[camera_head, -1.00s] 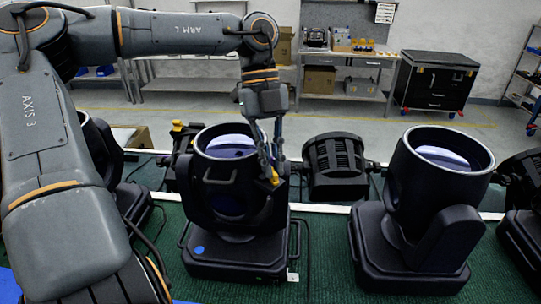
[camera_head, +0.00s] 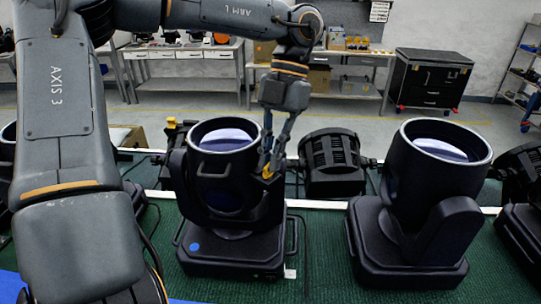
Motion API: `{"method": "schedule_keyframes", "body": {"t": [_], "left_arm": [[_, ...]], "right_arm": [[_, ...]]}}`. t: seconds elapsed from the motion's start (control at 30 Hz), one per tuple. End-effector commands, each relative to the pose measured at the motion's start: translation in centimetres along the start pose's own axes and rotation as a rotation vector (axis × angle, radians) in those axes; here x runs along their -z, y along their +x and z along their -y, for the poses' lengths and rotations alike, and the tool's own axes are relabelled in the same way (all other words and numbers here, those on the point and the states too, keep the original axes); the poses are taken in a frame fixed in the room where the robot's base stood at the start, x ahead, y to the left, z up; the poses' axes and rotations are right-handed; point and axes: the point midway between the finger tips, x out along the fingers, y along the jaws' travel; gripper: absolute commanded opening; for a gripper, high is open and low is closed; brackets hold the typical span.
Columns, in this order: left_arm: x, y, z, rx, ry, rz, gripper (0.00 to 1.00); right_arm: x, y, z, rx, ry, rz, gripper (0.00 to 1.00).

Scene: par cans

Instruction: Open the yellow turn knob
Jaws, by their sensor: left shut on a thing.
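The yellow turn knob (camera_head: 267,172) sits at the upper right side of the near-left par can (camera_head: 225,195), a black lamp head on a base with a blue dot. My left gripper (camera_head: 268,165) reaches down from above, its fingers closed around the knob and partly hiding it. The lamp head stands upright with its round lens facing up. My right gripper is not in view.
A second par can (camera_head: 430,200) stands to the right on the green mat (camera_head: 325,245). Smaller black lamps (camera_head: 333,165) stand behind. A black wheeled case (camera_head: 433,80) and a workbench (camera_head: 350,80) are at the back.

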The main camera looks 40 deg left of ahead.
Motion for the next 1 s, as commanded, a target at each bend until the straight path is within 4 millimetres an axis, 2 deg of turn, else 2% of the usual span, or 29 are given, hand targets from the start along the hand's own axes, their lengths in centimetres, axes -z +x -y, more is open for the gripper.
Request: {"method": "schedule_keyframes", "body": {"t": [0.33,0.9,0.93,1.0], "left_arm": [[-0.05,-0.19,0.16,-0.057,0.138,0.007,0.0],[-0.02,-0.27,0.19,-0.068,0.165,0.008,0.0],[-0.02,-0.27,0.19,-0.068,0.165,0.008,0.12],[-0.01,-0.25,0.18,-0.068,0.165,0.007,0.27]], "right_arm": [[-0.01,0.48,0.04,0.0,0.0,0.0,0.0],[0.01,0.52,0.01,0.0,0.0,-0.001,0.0],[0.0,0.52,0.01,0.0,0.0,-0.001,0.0],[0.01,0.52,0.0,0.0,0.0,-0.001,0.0]]}}
